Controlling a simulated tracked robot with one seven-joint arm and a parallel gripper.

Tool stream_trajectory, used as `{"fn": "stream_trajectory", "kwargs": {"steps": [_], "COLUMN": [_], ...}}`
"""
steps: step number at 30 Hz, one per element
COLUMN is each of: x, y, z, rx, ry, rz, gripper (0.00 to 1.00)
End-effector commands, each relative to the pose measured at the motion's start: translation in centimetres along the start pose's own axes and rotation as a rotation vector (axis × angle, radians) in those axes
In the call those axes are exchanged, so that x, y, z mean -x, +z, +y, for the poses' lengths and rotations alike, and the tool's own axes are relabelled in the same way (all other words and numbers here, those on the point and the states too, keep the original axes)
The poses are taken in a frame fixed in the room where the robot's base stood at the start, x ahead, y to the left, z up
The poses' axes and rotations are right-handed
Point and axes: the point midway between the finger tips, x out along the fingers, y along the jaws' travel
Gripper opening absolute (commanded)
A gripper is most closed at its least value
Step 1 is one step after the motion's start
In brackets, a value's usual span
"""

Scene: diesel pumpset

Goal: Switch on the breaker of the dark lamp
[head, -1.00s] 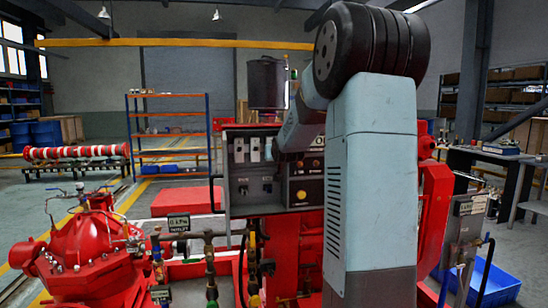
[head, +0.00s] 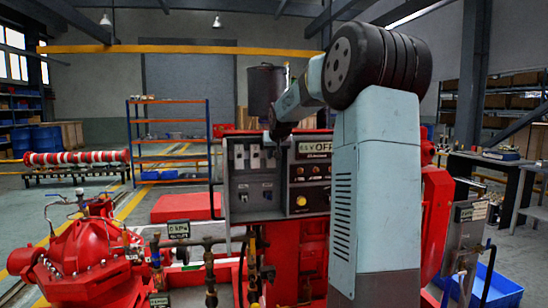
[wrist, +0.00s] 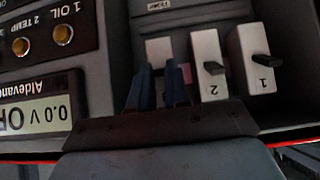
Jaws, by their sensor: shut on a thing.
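A grey control panel (head: 234,206) carries a row of white breakers at its upper left. In the wrist view, which is upside down, breaker 1 (wrist: 247,50) and breaker 2 (wrist: 206,50) show with dark levers, clear of my fingers. My gripper (wrist: 160,92) is at the third breaker (wrist: 157,48), shut on its lever, which the fingers hide. In the head view my gripper (head: 272,135) is at the top of the breaker row. Lamp 1 OIL (wrist: 62,35) and lamp 2 TEMP (wrist: 21,46) look amber; I cannot tell which lamp is dark.
A red pump (head: 85,255) with pipes stands at left, and a blue bin (head: 497,288) lies at right.

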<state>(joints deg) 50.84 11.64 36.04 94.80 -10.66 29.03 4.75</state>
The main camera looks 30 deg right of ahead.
Motion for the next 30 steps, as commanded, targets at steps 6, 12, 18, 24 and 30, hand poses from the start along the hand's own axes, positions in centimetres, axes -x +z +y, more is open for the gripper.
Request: {"fn": "stream_trajectory", "kwargs": {"steps": [6, 12, 18, 24, 30], "x": [0.13, 0.17, 0.18, 0.19, 0.20], "y": [-0.91, -1.23, -1.39, -1.44, -1.45], "z": [-0.15, -0.14, -0.08, -0.03, -0.02], "rx": [-0.001, 0.000, 0.000, -0.001, -0.001], "ry": [-0.003, -0.002, -0.002, -0.001, -0.001], "rz": [-0.117, -0.192, -0.228, -0.236, -0.236], "gripper": [0.00, 0.00, 0.00, 0.00, 0.00]}}
